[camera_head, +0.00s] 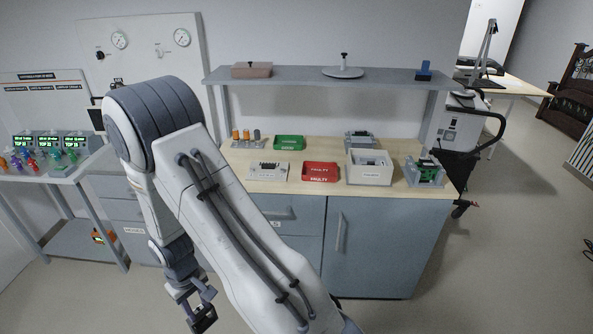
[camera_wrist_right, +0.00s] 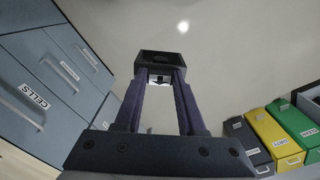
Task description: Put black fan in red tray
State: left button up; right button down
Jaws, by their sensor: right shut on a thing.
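My right gripper (camera_head: 198,302) hangs low in front of the drawers in the head view, below counter height. It is shut on the black fan (camera_wrist_right: 165,62), a small square dark block held at the fingertips (camera_wrist_right: 162,80) in the right wrist view. The fan also shows as a dark square at the bottom of the head view (camera_head: 203,319). The red tray (camera_head: 321,179), marked FAULTY, lies on the wooden counter, well up and to the right of the gripper, and looks empty. My left gripper is not in view.
A green tray (camera_head: 289,143), an open white box (camera_head: 370,176) and a green-board device (camera_head: 425,173) are on the counter (camera_head: 330,189). A grey shelf (camera_head: 300,76) spans above it. Yellow (camera_wrist_right: 271,135) and green (camera_wrist_right: 292,125) bins show in the wrist view, beside open floor.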

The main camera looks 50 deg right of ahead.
aim_at(320, 171)
jog(key=z, duration=0.1)
jog(key=i, duration=1.05)
jog(key=z, duration=0.9)
jog(key=i, duration=0.7)
jog(key=z, duration=0.9)
